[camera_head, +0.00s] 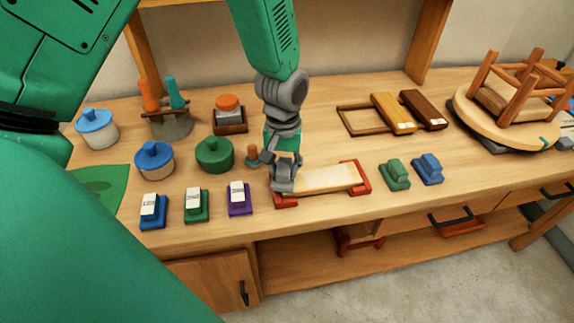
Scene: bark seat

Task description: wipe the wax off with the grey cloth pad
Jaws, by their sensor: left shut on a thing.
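A pale wooden board (325,180) lies on the workbench between two red end holders (361,177). My left gripper (285,180) points down over the board's left end, shut on a small grey thing that looks like the grey cloth pad. The fingers mostly hide the pad, and I cannot tell whether it touches the board. Wax cannot be made out on the board at this size. My right gripper is not in view.
Blue, green and purple blocks with pale tops (196,205) stand front left. A green pot (214,154) and small peg (252,155) are close left of the gripper. Green (395,175) and blue blocks (428,169) stand right of the board. A stool (510,100) lies upturned at far right.

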